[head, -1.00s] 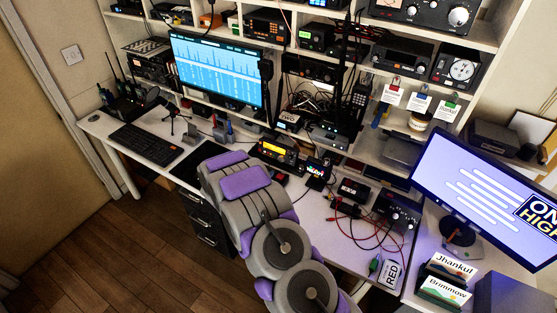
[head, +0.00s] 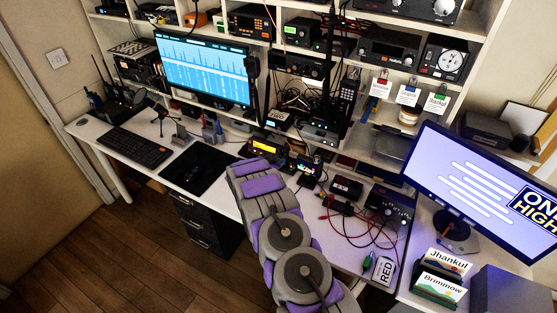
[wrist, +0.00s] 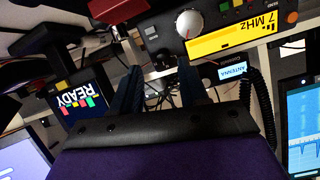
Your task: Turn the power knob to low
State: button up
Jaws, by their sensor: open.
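The radio with a yellow display (head: 264,147) sits at the back of the desk, just beyond the end of my arm. In the wrist view this radio (wrist: 232,42) appears turned over, with "7 MHz" on its display and a large silver knob (wrist: 189,23) beside it. I cannot read which knob is marked power. My gripper (wrist: 157,85) is open and empty, its two dark blue fingers apart and pointing toward the radio. The silver knob is beyond the fingertips, nearer the right finger, and looks untouched. In the head view my arm hides the gripper.
A small screen reading "READY" (wrist: 82,103) stands close on the left in the wrist view. A coiled cord (wrist: 262,105) hangs on the right. A cabled box (head: 390,203) sits right of my arm. A black mat (head: 200,168) lies on the desk's open left part.

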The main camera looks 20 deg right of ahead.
aim_at(280, 157)
jog(key=shift+x, duration=1.15)
jog(key=shift+w+f, duration=0.1)
jog(key=shift+w, duration=0.05)
jog(key=shift+w+a, duration=0.1)
jog(key=shift+w, duration=0.15)
jog(key=shift+d, duration=0.45)
jog(key=c, duration=0.4)
jog(key=shift+a, duration=0.2)
grip_shut()
